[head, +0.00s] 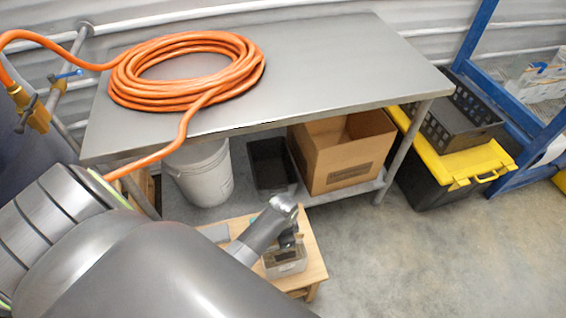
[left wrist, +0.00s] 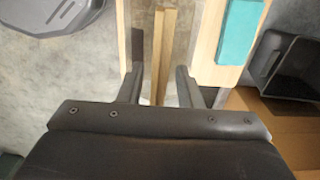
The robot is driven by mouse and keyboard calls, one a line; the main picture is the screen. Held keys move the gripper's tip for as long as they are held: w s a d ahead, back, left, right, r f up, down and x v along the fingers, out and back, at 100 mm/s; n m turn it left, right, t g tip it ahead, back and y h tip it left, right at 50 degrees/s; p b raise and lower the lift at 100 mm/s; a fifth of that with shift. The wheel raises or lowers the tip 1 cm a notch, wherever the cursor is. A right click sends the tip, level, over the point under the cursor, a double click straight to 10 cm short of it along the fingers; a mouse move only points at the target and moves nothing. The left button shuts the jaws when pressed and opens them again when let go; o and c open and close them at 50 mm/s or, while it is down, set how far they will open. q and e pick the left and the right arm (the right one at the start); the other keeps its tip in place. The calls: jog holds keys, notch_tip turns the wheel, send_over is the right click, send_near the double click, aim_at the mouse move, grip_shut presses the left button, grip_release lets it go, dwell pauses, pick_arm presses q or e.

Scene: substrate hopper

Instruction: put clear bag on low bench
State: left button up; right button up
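In the head view, the clear bag (head: 286,266), see-through with brownish contents, is at the low wooden bench (head: 312,262). It looks upright and appears to rest on the bench top. My left gripper (head: 290,240) points down just above it, and my arm partly hides the bench. In the left wrist view, the two fingers of my left gripper (left wrist: 160,70) stand apart, with a narrow wood-coloured strip between them and visible gaps on both sides. The brownish area around the strip looks like the bag (left wrist: 185,35). The bench (left wrist: 212,45) shows beside it. My right gripper is not in view.
A teal block (left wrist: 240,30) lies on the bench. A metal table (head: 330,65) with an orange hose coil (head: 135,95) stands behind. Under it are a white bucket (head: 202,175), a black bin (head: 268,165) and a cardboard box (head: 335,160).

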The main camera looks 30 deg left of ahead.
pick_arm(q)
notch_tip(320, 180, up, 12)
jog(key=p, duration=0.1)
dwell(0.5)
jog(key=shift+r, duration=0.1)
